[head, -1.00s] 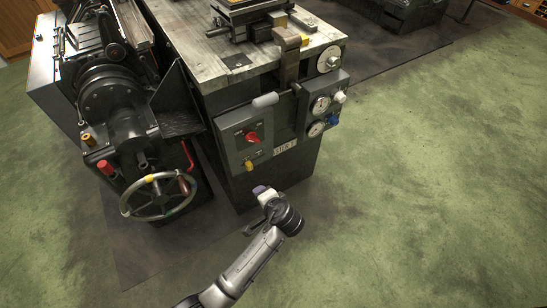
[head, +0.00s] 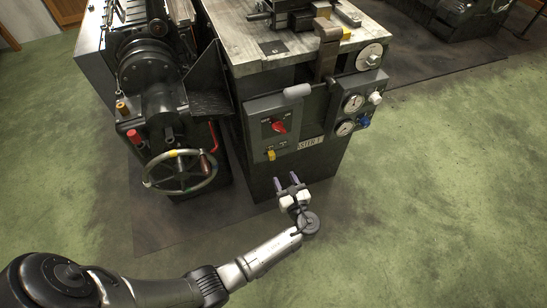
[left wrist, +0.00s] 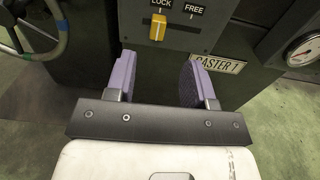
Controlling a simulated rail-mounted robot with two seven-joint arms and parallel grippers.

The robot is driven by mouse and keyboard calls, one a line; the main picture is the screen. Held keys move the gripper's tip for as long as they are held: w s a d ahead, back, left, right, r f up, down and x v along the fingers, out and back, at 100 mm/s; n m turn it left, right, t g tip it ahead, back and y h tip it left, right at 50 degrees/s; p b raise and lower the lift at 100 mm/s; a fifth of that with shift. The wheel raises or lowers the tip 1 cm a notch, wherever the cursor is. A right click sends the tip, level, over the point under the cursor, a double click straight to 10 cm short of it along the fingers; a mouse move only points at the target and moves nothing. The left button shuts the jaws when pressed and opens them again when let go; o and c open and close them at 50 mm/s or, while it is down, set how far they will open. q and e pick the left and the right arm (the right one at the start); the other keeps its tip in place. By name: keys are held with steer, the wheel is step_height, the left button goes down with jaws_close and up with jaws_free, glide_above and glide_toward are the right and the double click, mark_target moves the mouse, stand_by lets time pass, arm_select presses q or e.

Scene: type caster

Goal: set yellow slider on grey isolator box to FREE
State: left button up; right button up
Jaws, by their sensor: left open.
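The grey isolator box (head: 262,127) is on the front of the machine, with a red knob (head: 279,126) on its face. The yellow slider (head: 271,155) sits low on the box. In the left wrist view the yellow slider (left wrist: 158,27) is under the LOCK label, left of the FREE label (left wrist: 194,10). My left gripper (head: 288,182) is open and empty, below the box and apart from the slider. In the left wrist view its two purple fingers (left wrist: 157,82) are spread, with the slider beyond them. My right gripper is not seen.
A spoked handwheel (head: 180,172) stands left of the box. Gauges (head: 352,103) and a blue knob (head: 364,121) are at its right. A grey rounded handle (head: 297,91) juts out above it. The green floor in front and to the right is clear.

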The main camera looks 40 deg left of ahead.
mark_target(273, 156)
arm_select(q)
steer(key=b+x, duration=0.3)
steer(key=x, duration=0.6)
steer(key=shift+b+x, duration=0.5)
steer(key=shift+x, duration=0.4)
steer(key=shift+c, duration=0.5)
steer(key=shift+c, duration=0.7)
jaws_close()
steer(key=shift+r, duration=0.1)
